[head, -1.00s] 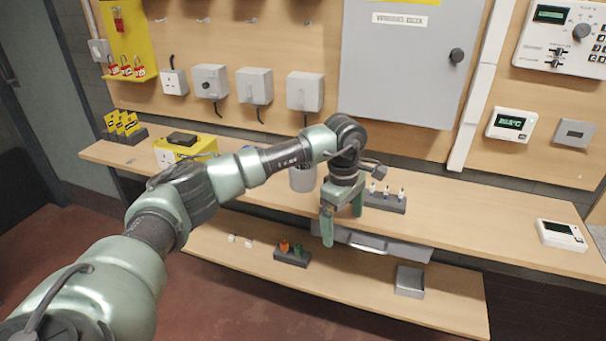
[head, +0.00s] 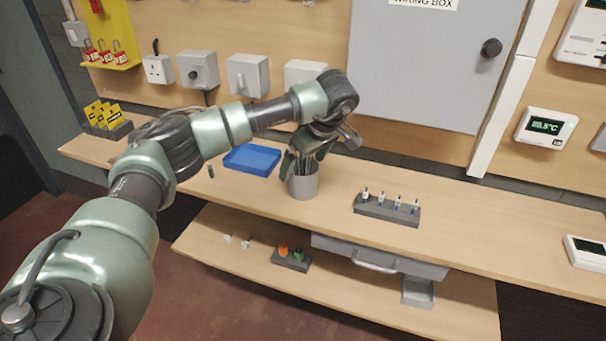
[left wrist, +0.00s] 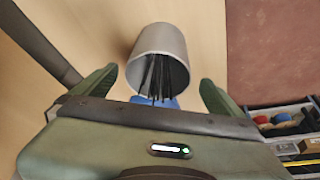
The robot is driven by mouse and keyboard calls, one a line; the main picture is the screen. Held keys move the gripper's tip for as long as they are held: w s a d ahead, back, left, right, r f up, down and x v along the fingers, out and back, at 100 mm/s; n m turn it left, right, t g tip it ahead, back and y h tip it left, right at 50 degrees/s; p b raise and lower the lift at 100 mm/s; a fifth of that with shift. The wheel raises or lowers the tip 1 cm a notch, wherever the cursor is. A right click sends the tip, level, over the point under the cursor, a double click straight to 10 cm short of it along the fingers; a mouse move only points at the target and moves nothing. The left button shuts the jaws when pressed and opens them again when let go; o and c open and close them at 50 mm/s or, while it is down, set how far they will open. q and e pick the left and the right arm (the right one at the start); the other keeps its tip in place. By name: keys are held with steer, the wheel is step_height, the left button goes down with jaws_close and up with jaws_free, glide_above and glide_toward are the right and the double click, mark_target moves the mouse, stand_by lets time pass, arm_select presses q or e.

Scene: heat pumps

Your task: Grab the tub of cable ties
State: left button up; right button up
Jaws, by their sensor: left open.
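The tub of cable ties (head: 304,186) is a grey cylinder standing upright on the workbench, with dark ties sticking out of its top. My left gripper (head: 305,160) is open at the top of the tub and points down toward it. In the left wrist view the tub (left wrist: 157,42) lies ahead, with its rim and ties between the spread fingers of the gripper (left wrist: 159,78). I cannot tell whether either finger touches it. The right gripper is not in view.
A blue tray (head: 252,160) lies left of the tub on the workbench (head: 460,215). A dark rack with several small bottles (head: 387,209) stands to the right. A lower shelf (head: 210,236) holds small parts and a grey bin (head: 418,291). The wiring box (head: 430,65) hangs behind.

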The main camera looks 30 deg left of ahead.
arm_select(q)
steer(key=x, duration=0.3)
steer(key=shift+w+a+r+p, duration=0.1)
steer(key=shift+w+a+p, duration=0.1)
steer(key=shift+p, duration=0.15)
steer(key=shift+a+f, duration=0.15)
steer(key=shift+f, duration=0.35)
steer(key=c, duration=1.4)
steer(key=shift+c, duration=0.5)
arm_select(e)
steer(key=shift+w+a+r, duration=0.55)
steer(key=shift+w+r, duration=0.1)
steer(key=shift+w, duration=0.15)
arm_select(q)
steer(key=shift+w+r, duration=0.1)
steer(key=shift+r, duration=0.1)
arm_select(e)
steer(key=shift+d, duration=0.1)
